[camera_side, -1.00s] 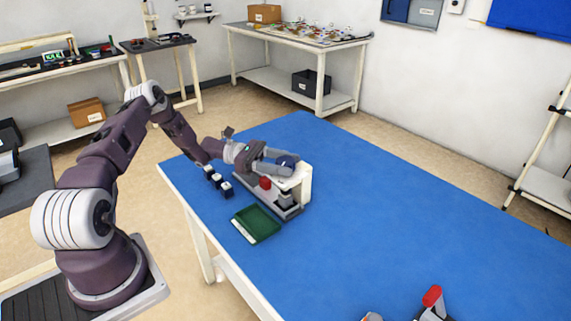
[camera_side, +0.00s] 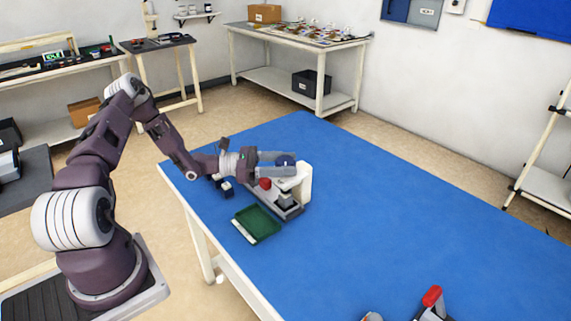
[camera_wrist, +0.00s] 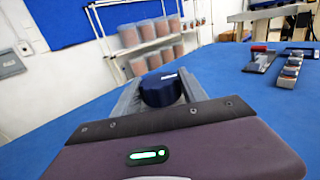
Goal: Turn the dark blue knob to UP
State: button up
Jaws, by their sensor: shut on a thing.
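The dark blue knob (camera_wrist: 160,90) is round and sits between the two grey fingers of my gripper (camera_wrist: 158,97) in the wrist view. In the side view the knob (camera_side: 285,160) shows at the fingertips, at the top of the white and grey machine (camera_side: 304,184). My gripper (camera_side: 283,163) is shut on the knob, with its fingers reaching in from the left. The knob's pointer and any UP mark cannot be made out.
A red button (camera_side: 265,183) is on the machine's base. A green tray (camera_side: 257,223) lies in front of it.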

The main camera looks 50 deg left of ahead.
jog(key=o, duration=1.4)
jog(key=shift+c, duration=0.2)
